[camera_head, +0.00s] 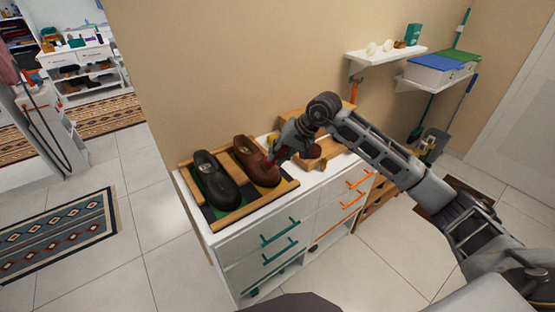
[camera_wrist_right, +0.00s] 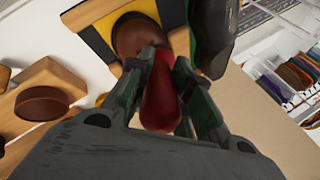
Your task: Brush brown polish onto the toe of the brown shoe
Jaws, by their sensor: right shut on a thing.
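The brown shoe (camera_head: 252,155) lies on a wooden-framed tray (camera_head: 228,215) on top of the white cabinet, to the right of a black shoe (camera_head: 214,178). My right gripper (camera_head: 275,160) is at the right side of the brown shoe's front end. It is shut on a red-handled brush (camera_wrist_right: 160,98). In the right wrist view the brush points at the brown shoe (camera_wrist_right: 133,35). The brush's far end is hidden against the shoe, so I cannot tell whether it touches. My left gripper is not in view.
Wooden pieces with a round brown top (camera_wrist_right: 42,103) stand to the right of the tray, close to my right gripper. The white cabinet (camera_head: 250,253) has green and orange handles. Wall shelves (camera_head: 385,53) hang at the upper right.

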